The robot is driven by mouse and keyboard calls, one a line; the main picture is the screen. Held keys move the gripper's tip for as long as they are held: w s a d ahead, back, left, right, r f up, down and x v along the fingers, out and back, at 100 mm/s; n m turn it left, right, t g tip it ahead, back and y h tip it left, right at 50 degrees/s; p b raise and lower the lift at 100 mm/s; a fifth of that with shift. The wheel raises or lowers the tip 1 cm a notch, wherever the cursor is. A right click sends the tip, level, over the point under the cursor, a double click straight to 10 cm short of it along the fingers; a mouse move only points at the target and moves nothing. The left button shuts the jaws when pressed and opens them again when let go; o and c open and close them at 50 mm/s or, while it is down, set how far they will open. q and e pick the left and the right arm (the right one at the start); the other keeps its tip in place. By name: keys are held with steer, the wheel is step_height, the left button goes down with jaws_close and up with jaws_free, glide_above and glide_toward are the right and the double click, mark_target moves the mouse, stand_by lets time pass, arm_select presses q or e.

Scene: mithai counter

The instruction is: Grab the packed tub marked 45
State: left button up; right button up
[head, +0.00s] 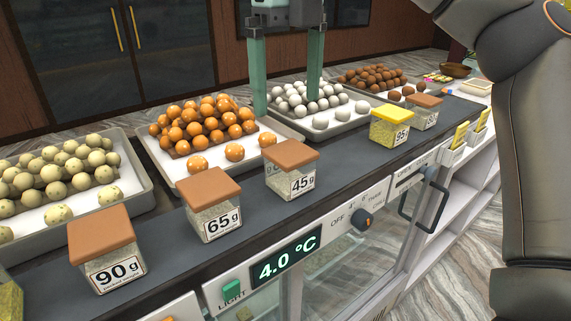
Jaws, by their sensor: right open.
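The tub marked 45 g (291,172) stands upright on the dark counter ledge in the middle of the head view. It has a brown-orange lid and a clear body with pale contents. My right gripper (287,106) points down, with its two teal fingers apart and nothing between them. It is above and behind the 45 g tub in the picture, over the trays of orange and white sweets, and does not touch the tub. My left gripper is not in view.
Similar tubs marked 65 g (213,205) and 90 g (106,250) stand to the left. A yellow-lidded tub marked 95 (396,126) and a brown-lidded tub (425,112) stand to the right. Sweet trays line the back. A temperature display (287,258) is below the ledge.

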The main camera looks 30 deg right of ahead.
mark_target(290, 151)
step_height(290, 151, down, 5)
steer(key=shift+f+b, duration=0.15)
steer(key=shift+b, duration=0.7)
steer(key=f, duration=0.1)
steer(key=f+b, duration=0.1)
steer(key=f, duration=0.2)
steer(key=shift+d+f, duration=0.25)
steer(key=shift+s+f, duration=0.1)
steer(key=shift+f, duration=0.1)
steer(key=shift+a, duration=0.1)
steer(key=c, duration=1.2)
steer(key=shift+o, duration=0.2)
steer(key=shift+r, duration=0.1)
